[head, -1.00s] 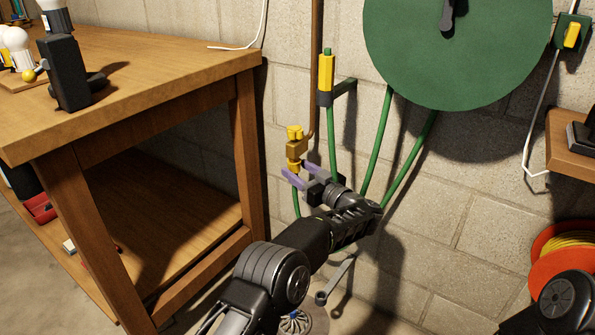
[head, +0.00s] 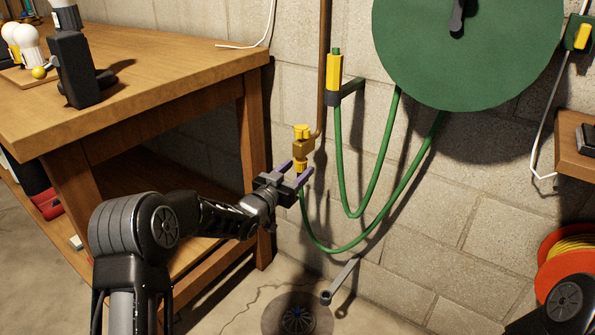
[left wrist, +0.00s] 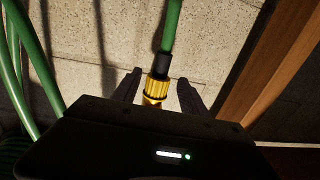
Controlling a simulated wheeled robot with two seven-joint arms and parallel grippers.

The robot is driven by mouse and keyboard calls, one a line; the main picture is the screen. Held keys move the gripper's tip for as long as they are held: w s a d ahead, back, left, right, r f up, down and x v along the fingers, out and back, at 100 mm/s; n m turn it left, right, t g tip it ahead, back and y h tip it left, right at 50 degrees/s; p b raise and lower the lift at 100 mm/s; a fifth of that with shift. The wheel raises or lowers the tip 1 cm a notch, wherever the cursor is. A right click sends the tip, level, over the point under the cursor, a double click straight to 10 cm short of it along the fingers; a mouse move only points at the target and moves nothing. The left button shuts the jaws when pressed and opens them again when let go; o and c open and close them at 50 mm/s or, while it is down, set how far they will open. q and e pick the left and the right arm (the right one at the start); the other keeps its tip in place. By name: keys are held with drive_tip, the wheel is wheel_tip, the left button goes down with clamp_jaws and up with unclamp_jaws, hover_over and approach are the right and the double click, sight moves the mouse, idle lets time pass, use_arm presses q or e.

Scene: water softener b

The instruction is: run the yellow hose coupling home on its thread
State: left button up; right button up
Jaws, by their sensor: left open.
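The yellow hose coupling (head: 302,167) sits at the lower end of the brass tap (head: 303,148) on the copper pipe, with the green hose hanging from it. In the left wrist view the ribbed yellow coupling (left wrist: 157,88) shows with a black collar and green hose (left wrist: 171,30) beyond it. My left gripper (head: 296,172) is open, its purple fingers at either side of the coupling. In the left wrist view the fingers (left wrist: 157,85) stand apart from the coupling with gaps on both sides. How far the coupling is on its thread cannot be told. My right gripper is not visible.
A wooden workbench (head: 180,85) stands close on the left. A grey lever (head: 340,280) and a floor drain (head: 297,318) lie below. An orange cable reel (head: 560,265) is at right.

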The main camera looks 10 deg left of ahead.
use_arm(q)
drive_tip(key=shift+d+r, duration=0.1)
drive_tip(key=shift+d, duration=0.1)
drive_tip(key=shift+r, duration=0.35)
drive_tip(key=shift+c, duration=0.2)
clamp_jaws()
drive_tip(key=shift+o, duration=0.6)
unclamp_jaws()
